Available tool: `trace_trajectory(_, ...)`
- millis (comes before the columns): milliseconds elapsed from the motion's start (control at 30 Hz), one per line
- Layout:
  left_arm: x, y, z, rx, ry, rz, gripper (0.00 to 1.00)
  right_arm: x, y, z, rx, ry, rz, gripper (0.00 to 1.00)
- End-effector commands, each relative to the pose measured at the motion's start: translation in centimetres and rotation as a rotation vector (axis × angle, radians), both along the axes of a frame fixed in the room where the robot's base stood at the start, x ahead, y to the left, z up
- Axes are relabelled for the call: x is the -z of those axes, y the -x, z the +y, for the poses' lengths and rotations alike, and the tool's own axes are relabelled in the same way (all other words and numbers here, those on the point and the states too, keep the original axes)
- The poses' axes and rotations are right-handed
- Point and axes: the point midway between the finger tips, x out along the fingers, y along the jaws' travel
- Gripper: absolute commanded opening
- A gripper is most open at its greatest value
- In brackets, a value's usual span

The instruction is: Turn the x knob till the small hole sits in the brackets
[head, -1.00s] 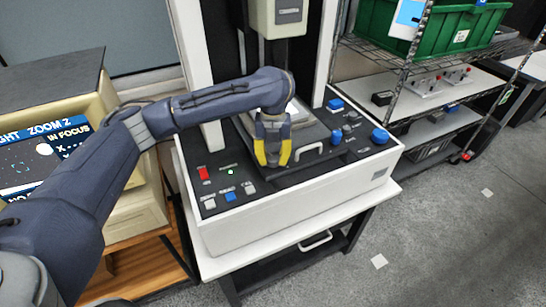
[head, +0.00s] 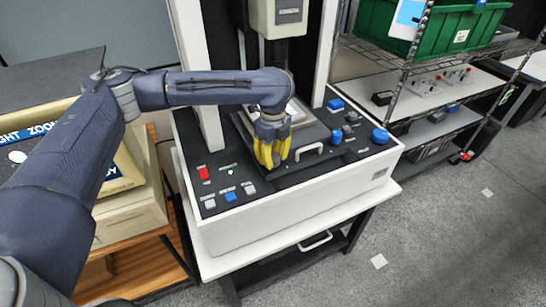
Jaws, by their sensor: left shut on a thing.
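My left gripper (head: 272,154) reaches down at the front of the machine's dark stage (head: 318,133). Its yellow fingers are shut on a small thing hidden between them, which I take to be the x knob. The monitor screen (head: 25,165) at the left is mostly covered by my left arm. Part of its heading and a white round spot show, but I cannot make out the small hole or the brackets. My right gripper is not in view.
Blue knobs (head: 380,136) stand on the machine's right side, and a white handle (head: 309,150) is just right of my gripper. A red button (head: 204,173) and several small switches are at the front left. A wire shelf with a green bin (head: 440,22) stands at the right.

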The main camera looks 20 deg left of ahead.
Motion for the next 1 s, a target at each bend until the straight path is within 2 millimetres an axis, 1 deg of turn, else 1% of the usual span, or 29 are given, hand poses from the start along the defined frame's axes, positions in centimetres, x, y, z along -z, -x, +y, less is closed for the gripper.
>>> trace_trajectory(200, -0.03, -0.02, 0.02, -0.1, -0.001, 0.0, 0.01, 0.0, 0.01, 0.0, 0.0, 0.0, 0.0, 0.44)
trace_trajectory(400, -0.01, 0.0, 0.01, -0.148, -0.001, 0.0, 0.01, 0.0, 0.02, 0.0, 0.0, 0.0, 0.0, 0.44)
trace_trajectory(900, 0.0, 0.01, -0.02, -0.162, 0.0, 0.0, 0.01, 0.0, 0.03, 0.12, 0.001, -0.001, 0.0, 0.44)
trace_trajectory(933, 0.0, 0.01, -0.02, -0.162, 0.0, 0.0, 0.32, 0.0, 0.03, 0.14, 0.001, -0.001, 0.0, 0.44)
trace_trajectory(1000, 0.0, 0.01, -0.03, -0.161, 0.0, 0.0, 0.4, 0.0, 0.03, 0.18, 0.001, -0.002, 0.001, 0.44)
